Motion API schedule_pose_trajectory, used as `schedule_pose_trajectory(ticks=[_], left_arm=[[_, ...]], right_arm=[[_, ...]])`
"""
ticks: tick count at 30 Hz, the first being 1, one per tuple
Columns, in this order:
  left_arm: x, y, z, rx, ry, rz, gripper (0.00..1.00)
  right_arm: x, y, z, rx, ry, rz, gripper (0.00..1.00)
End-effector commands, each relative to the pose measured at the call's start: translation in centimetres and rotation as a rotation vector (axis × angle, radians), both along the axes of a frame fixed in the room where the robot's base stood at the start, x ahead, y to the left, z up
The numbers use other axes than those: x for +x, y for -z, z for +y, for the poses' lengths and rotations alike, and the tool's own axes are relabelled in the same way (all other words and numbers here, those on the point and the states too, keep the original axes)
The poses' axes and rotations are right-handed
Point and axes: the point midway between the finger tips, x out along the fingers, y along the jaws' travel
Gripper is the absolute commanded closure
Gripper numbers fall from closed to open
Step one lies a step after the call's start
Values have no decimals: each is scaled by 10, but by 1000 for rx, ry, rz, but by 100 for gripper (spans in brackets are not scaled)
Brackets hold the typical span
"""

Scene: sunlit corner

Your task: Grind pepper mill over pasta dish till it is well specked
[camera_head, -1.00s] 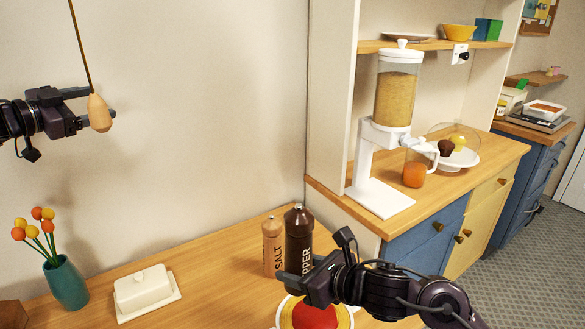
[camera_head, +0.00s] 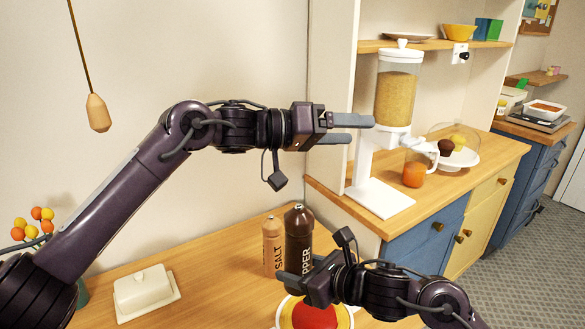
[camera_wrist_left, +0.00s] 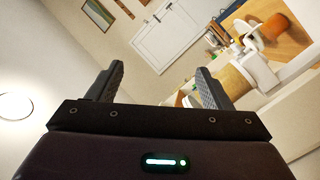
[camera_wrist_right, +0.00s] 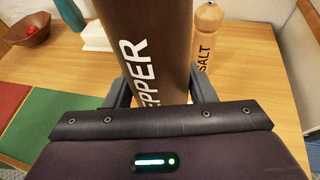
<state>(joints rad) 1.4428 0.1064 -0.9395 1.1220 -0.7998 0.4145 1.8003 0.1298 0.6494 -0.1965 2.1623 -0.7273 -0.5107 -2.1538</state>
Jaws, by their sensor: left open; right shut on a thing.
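The dark brown pepper mill (camera_head: 299,230) stands upright on the wooden counter. My right gripper (camera_head: 292,277) is shut on its lower body; the right wrist view also shows the mill (camera_wrist_right: 155,50) between the fingers. The pasta dish (camera_head: 287,318), a plate with pasta and red sauce on top, lies in front of the mill, partly behind the right gripper and cut off by the bottom edge. My left gripper (camera_head: 362,130) is open and empty, high up, overlapping the cereal dispenser's stand in the picture. Its fingers show apart in the left wrist view (camera_wrist_left: 158,82).
A salt mill (camera_head: 272,248) stands close beside the pepper mill. A white butter dish (camera_head: 146,290) and flowers (camera_head: 32,228) are at left. A wooden pull knob (camera_head: 98,113) hangs on a cord. The cereal dispenser (camera_head: 395,95) stands on the cabinet at right.

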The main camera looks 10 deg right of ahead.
Motion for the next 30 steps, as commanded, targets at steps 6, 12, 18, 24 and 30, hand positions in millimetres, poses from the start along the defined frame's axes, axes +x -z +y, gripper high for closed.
schedule_pose_trajectory(ticks=[6, 12, 18, 24, 30], left_arm=[[-68, -7, -27, 313, 73, 8, 27], [-99, 18, -2, 705, -30, 23, 27], [-100, 26, 53, 1017, -286, 52, 27], [-96, 17, 99, 1165, -510, 80, 27], [-93, 19, 113, 1203, -585, 95, 27]], right_arm=[[0, -1, 0, 1, 0, -2, 81], [0, -1, 0, 1, 0, -2, 81], [0, -1, 0, 1, 0, -2, 81], [0, -1, 0, 1, 0, -2, 81], [0, -1, 0, 1, 0, -2, 81]])
